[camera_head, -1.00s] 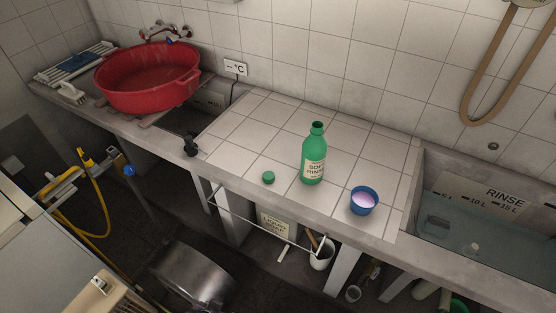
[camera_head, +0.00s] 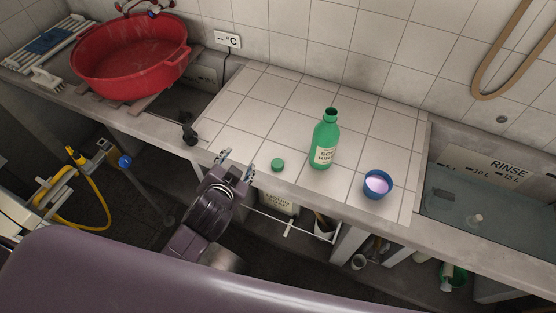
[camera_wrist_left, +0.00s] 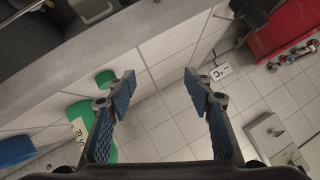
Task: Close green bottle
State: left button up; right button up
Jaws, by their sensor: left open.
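The green bottle (camera_head: 325,140) stands upright and uncapped on the tiled counter, its dark mouth showing at the top. Its green cap (camera_head: 278,165) lies on the tiles to the left of the bottle. My left gripper (camera_head: 236,161) is open and empty at the counter's front edge, left of the cap and apart from it. In the left wrist view the open fingers (camera_wrist_left: 158,88) show wide apart. The cap (camera_wrist_left: 105,78) shows beside the left finger there, and the bottle (camera_wrist_left: 82,112) is partly hidden behind that finger. My right gripper is not in view.
A blue cup (camera_head: 378,185) with pale liquid stands right of the bottle. A red basin (camera_head: 130,62) sits at the far left, and a rinse tub (camera_head: 480,205) at the right. A black tap-like fitting (camera_head: 189,134) is near the counter edge. The tiles (camera_head: 262,105) behind the cap are clear.

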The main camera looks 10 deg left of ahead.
pick_arm(q)
jog(key=w+d+r+m+t+h, duration=0.3)
jog(key=w+d+r+m+t, duration=0.15)
jog(key=r, duration=0.45)
jog(key=w+d+r+m+t+h, duration=0.25)
jog(key=w+d+r+m, duration=0.2)
jog(key=r, duration=0.55)
jog(key=s+d+r+m+g+h, duration=0.3)
jog(key=d+m+h, duration=0.3)
jog(key=d+m, duration=0.2)
jog(key=s+d+r+m+g+h, duration=0.3)
jog(key=d+m+h, duration=0.3)
jog(key=d+m, duration=0.2)
jog(key=s+d+f+m+g+y, duration=0.1)
jog(key=s+f+m+g+y, duration=0.3)
jog(key=f+m+g, duration=0.65)
jog(key=w+a+f+m+t+y, duration=0.1)
jog(key=a+f+y, duration=0.3)
jog(key=a, duration=0.6)
jog(key=w+a+f+m+y+p, duration=0.1)
jog(key=w+a+f+y, duration=0.3)
jog(key=a+f, duration=0.5)
jog(key=shift+a+m+t+y, duration=0.35)
jog(key=shift+a+m+y, duration=0.1)
jog(key=shift+y, duration=0.3)
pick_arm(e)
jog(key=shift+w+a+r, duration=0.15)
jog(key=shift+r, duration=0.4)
